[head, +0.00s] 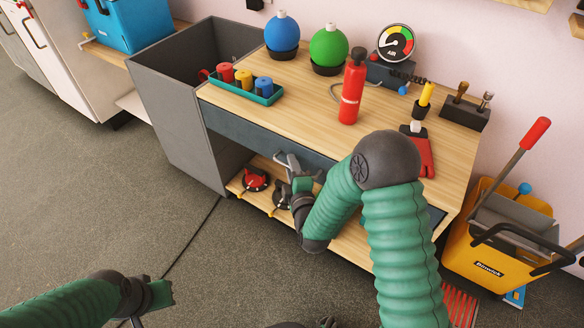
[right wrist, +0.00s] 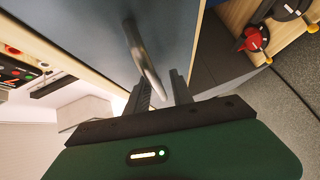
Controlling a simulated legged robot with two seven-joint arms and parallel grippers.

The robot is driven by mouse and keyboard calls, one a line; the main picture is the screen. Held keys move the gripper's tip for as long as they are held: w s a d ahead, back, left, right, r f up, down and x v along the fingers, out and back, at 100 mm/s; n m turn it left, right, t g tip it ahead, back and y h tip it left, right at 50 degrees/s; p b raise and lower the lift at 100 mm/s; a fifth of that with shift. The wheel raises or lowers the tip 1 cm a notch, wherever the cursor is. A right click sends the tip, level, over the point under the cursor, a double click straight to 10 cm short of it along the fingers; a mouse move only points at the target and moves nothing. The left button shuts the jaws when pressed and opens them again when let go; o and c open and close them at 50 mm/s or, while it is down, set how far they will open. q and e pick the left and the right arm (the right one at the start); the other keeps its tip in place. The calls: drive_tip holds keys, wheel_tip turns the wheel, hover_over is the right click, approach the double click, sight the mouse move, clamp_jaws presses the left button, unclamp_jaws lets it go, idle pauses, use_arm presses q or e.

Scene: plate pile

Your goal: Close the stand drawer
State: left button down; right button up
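The wooden-topped stand (head: 300,105) has a dark blue-grey drawer front (head: 250,132) under its top. No drawer interior shows, and my right arm hides part of the front. The metal drawer handle (head: 287,161) sticks out from the front. My right gripper (head: 300,180) is at the handle. In the right wrist view, the handle (right wrist: 143,52) runs down between the two separated fingers of the right gripper (right wrist: 162,92), against the blue front (right wrist: 185,30). I cannot tell whether the fingers touch it. My left gripper (head: 160,292) is low at the left, over the floor, away from the stand.
On the stand are a red extinguisher (head: 352,90), a green sphere (head: 328,46), a blue sphere (head: 282,33), a gauge (head: 396,42) and a tray of cups (head: 240,90). Red-handled items (head: 255,180) lie on the lower shelf. A yellow mop bucket (head: 490,255) stands right. Floor at left is clear.

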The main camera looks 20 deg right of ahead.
drive_tip(key=shift+r, duration=0.1)
drive_tip(key=s+a+r+p, duration=0.2)
drive_tip(key=s+p, duration=0.9)
drive_tip(key=s, duration=0.5)
drive_tip(key=shift+s+p, duration=0.25)
drive_tip(key=shift+p, duration=0.1)
